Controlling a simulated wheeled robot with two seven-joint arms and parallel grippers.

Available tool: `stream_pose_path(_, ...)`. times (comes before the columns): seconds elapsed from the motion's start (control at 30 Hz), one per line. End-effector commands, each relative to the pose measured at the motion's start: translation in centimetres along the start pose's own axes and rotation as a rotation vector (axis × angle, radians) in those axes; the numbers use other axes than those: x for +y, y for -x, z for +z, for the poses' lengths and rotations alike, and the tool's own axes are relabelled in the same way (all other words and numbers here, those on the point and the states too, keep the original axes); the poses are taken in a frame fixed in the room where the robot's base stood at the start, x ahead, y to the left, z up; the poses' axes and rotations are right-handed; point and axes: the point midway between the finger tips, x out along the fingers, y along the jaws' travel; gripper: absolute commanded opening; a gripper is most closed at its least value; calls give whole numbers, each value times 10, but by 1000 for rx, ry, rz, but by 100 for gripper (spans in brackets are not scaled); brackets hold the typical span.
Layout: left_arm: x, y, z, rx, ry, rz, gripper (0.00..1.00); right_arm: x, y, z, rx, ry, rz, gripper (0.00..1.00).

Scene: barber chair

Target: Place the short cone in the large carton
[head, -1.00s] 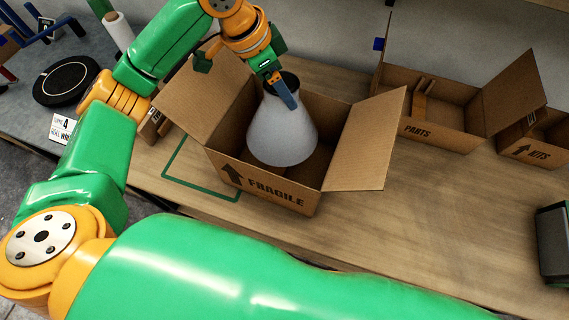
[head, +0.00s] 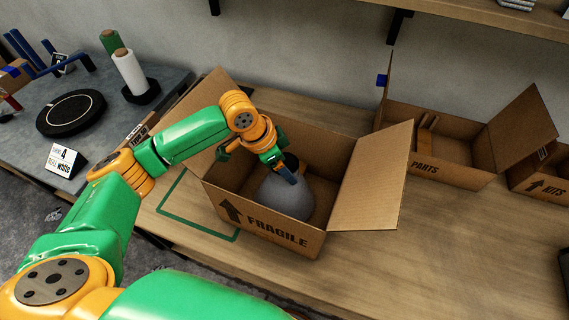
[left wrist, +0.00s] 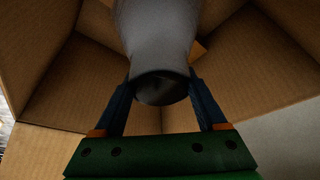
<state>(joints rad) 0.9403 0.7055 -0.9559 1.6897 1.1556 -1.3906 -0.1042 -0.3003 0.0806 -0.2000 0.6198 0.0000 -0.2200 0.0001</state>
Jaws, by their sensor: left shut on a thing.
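The short cone (head: 287,198) is grey-white with a dark open top, and it stands roughly upright inside the large carton (head: 277,236), which is marked FRAGILE and has its flaps open. The carton's front wall hides the cone's base, so I cannot tell whether it touches the bottom. My left gripper (head: 287,170) is shut on the cone's narrow top rim. In the left wrist view the cone (left wrist: 158,35) sits between the two blue fingers (left wrist: 162,92), with the carton's brown walls (left wrist: 70,75) around it. My right gripper is not in view.
A PARTS carton (head: 425,165) and a KITS carton (head: 545,188) stand to the right. The large carton's right flap (head: 372,178) sticks out over the bench. Bare bench (head: 440,240) lies in front at right. A black disc (head: 71,112) and a white roll (head: 128,75) are at left.

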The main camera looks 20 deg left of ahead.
Motion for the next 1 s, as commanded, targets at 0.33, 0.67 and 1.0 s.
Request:
stream_pose_path(0.33,0,-2,0,0,1,0,98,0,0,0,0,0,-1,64)
stream_pose_path(0.67,-1,10,-1,3,1,-3,100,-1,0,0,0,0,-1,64)
stream_pose_path(1.0,-1,99,-1,3,0,-4,100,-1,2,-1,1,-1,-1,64)
